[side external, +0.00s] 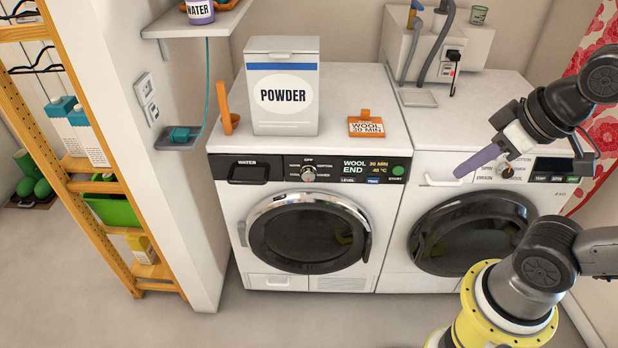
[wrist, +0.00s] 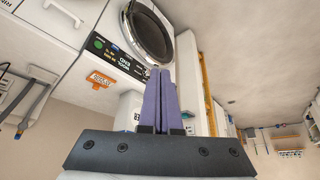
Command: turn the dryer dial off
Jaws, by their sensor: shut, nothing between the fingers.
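The dryer (side external: 225,205) is the left white machine, with a WATER drawer and a lit display reading WOOL END. Its round silver dial (side external: 308,174) sits mid-panel, with OFF printed above it; I cannot tell which mark it points to. My gripper (side external: 458,175) has purple fingers, shut and empty, in front of the right machine's panel. It is well to the right of the dial and apart from it. In the wrist view, the shut fingers (wrist: 160,72) overlap the edge of the dryer's panel (wrist: 124,58), and the dial cannot be made out.
The right machine (side external: 425,165) has its own dial (side external: 507,171) close to my gripper. The space before the dryer panel is clear.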

